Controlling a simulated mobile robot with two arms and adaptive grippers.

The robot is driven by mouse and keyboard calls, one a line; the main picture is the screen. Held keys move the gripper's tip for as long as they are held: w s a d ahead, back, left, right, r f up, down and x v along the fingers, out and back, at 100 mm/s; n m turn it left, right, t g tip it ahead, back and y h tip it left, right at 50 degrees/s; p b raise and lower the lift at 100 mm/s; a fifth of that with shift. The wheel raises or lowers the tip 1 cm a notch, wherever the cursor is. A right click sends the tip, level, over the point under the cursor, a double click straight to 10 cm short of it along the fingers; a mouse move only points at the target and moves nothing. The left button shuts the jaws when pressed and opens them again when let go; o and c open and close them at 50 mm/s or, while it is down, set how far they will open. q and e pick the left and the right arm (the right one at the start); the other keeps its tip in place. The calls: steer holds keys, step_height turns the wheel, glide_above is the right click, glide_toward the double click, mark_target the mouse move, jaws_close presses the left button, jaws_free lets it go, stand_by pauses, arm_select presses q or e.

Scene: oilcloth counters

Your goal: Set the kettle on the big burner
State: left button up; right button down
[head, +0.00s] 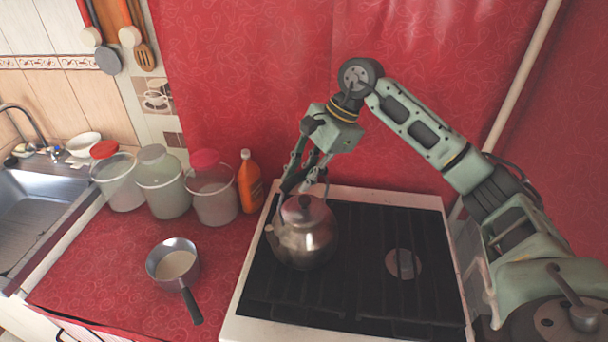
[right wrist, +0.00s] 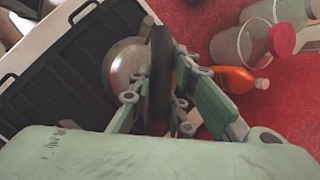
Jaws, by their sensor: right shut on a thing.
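A round burner (head: 404,263) shows bare on the right of the stove. Anything under the kettle is hidden. My left gripper is not in view.
A saucepan (head: 173,264) with pale contents sits on the red counter left of the stove. Lidded jars (head: 212,195) and an orange bottle (head: 249,184) stand behind it, close to the stove's back left corner. A sink (head: 35,215) is at far left.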

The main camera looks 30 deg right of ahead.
steer(key=c, duration=1.5)
jaws_free()
steer(key=shift+s, duration=0.1)
steer(key=shift+c, duration=0.2)
steer(key=shift+f, duration=0.1)
steer(key=shift+f, duration=0.15)
steer(key=v, duration=1.2)
steer(key=shift+a, duration=0.1)
